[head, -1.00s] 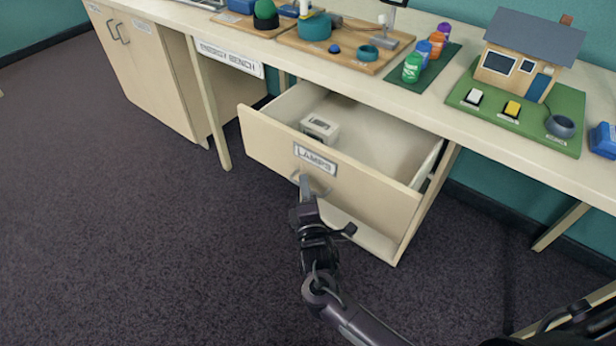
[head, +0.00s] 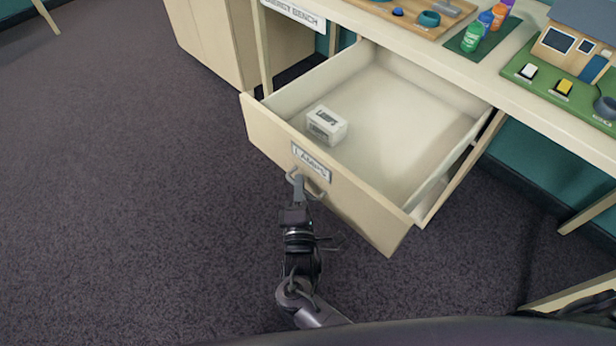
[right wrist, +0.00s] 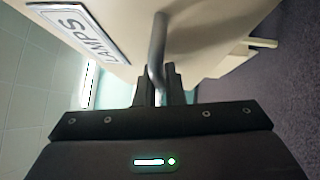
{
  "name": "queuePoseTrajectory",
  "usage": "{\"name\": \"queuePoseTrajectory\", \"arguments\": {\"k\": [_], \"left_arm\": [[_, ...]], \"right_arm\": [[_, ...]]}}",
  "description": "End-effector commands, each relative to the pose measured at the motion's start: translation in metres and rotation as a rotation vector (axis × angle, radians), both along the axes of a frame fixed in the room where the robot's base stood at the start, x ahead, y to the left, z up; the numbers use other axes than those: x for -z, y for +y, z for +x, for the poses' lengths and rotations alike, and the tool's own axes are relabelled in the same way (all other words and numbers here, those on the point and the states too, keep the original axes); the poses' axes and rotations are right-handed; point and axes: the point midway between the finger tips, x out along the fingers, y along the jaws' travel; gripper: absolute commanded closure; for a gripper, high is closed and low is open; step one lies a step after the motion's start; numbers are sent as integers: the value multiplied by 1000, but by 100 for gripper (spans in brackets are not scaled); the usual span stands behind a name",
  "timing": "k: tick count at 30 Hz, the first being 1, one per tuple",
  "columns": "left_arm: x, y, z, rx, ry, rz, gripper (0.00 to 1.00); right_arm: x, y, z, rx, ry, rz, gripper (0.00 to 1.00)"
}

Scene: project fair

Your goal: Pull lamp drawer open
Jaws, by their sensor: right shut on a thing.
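The cream lamp drawer (head: 345,196) stands pulled far out from under the bench, its inside open to view. Its front bears a "LAMPS" label (head: 311,162) and a curved metal handle (head: 317,190). A small white box (head: 326,125) lies inside near the front left. My right gripper (head: 299,184) is at the left part of the handle and shut on it. In the right wrist view the handle bar (right wrist: 156,55) runs between the fingers (right wrist: 161,85), with the label at upper left. My left gripper does not show.
The bench top (head: 490,75) above carries a green board (head: 570,95) with a model house and several coloured bottles. A cabinet (head: 212,40) stands left of the drawer. Dark carpet (head: 130,200) lies clear to the left and front.

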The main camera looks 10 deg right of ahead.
Motion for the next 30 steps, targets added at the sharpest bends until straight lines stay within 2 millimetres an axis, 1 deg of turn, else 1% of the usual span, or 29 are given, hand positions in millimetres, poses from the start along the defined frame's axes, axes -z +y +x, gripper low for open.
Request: {"name": "queuePoseTrajectory", "arguments": {"k": [4, 15, 16, 21, 30], "left_arm": [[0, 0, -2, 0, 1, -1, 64], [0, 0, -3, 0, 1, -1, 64], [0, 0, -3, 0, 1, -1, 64], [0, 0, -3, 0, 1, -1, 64], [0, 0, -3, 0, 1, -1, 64]], "right_arm": [[0, 4, -3, 0, 0, 0, 100], [0, 4, -4, 1, 1, 0, 100], [0, 4, -4, 1, 1, 0, 90], [0, 4, -4, 1, 0, 0, 69], [1, 4, -6, 0, 1, 0, 69]]}}
